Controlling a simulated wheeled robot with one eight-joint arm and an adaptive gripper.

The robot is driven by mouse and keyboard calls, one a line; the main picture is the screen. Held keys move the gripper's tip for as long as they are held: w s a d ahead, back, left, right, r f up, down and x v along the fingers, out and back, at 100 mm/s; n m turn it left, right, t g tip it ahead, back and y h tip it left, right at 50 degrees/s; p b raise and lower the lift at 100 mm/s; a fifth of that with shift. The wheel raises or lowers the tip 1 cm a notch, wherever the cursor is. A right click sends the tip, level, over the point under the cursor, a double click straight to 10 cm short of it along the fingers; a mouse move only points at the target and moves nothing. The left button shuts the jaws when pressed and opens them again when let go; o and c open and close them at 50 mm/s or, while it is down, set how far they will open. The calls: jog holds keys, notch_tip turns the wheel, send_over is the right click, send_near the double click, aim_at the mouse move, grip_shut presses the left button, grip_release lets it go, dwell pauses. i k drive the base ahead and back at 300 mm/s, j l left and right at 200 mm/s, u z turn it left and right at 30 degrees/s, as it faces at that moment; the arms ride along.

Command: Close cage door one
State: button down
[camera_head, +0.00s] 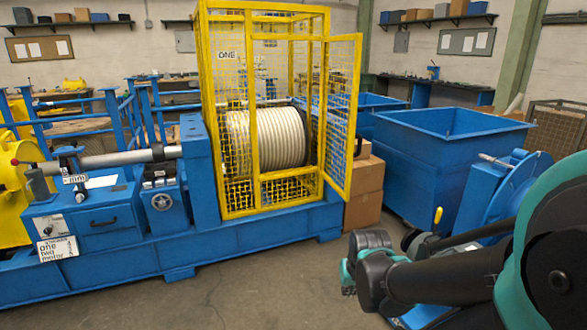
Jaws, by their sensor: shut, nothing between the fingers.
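The yellow cage (262,12) stands on a blue machine bed, with a sign reading "ONE" (227,55) on its upper front. Cage door one (343,110) is a yellow-framed mesh panel at the cage's right side. It stands open, swung outward at an angle. Inside the cage is a large pale ribbed drum (265,138). My gripper (348,280) is low and right of the cage, below and apart from the door. It is shut and empty; its fingers are small and partly hidden by my dark wrist.
Cardboard boxes (365,190) stand just behind and below the door. A large blue bin (430,165) is to the right, and a blue machine (500,200) is beside my arm. Grey floor (270,285) is clear in front of the machine bed.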

aim_at(351, 136)
jog(key=i+z, duration=0.15)
jog(key=i, duration=0.35)
jog(key=i+j+z, duration=0.15)
jog(key=i, duration=0.4)
